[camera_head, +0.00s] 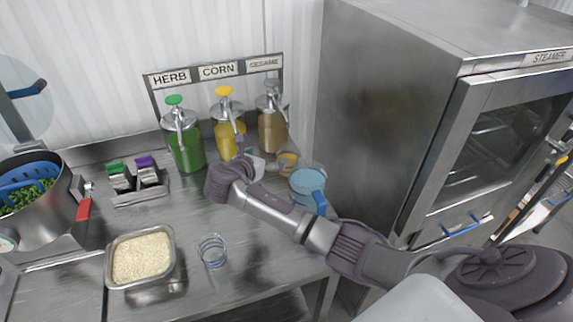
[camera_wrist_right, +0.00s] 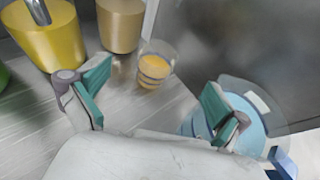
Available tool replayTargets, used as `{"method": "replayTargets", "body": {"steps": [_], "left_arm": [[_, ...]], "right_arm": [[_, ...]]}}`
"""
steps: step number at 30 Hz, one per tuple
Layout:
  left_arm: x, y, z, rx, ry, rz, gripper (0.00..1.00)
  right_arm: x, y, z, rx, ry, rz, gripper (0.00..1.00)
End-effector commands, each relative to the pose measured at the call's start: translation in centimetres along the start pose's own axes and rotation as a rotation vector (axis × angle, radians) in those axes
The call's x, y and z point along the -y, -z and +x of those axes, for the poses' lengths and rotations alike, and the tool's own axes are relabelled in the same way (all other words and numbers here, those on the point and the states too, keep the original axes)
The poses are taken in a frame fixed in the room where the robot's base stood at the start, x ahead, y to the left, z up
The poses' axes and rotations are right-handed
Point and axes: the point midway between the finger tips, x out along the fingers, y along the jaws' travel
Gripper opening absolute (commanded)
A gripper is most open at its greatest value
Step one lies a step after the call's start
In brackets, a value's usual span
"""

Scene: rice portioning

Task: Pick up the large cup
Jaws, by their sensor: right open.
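A clear cup with orange bands (camera_head: 287,158) stands at the back right of the counter; it also shows in the right wrist view (camera_wrist_right: 156,64). A larger pale-blue see-through vessel with a blue handle (camera_head: 306,181) stands just right of it; it also shows in the right wrist view (camera_wrist_right: 262,128). An empty clear cup (camera_head: 212,252) stands at the front. I cannot tell which is the large cup. My right gripper (camera_wrist_right: 158,88) is open and empty, its teal fingers spread. The orange-banded cup lies beyond the finger gap; the right finger overlaps the blue vessel in view. My left gripper is not seen.
Green, yellow and tan pump dispensers (camera_head: 185,148) stand behind under labels. A metal pan of rice (camera_head: 167,272) sits front left, with a pot (camera_head: 60,205) farther left. A steel steamer (camera_head: 375,110) walls off the right. Bare counter lies around the empty cup.

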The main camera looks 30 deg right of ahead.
Motion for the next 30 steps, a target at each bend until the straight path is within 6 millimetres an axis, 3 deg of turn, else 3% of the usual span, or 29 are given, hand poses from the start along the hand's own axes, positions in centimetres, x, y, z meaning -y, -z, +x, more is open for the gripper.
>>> {"method": "replayTargets", "body": {"steps": [18, 23, 30], "left_arm": [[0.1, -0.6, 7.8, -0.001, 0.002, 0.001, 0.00], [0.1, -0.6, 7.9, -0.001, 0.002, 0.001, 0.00], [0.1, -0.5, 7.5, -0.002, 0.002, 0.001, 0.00]], "right_arm": [[0.0, 7.2, 3.0, 0.000, 0.000, 0.000, 1.00], [0.0, 7.3, 3.7, 0.001, 0.001, 0.000, 1.00], [0.1, 7.1, 8.2, 0.001, 0.005, -0.001, 1.00]]}}
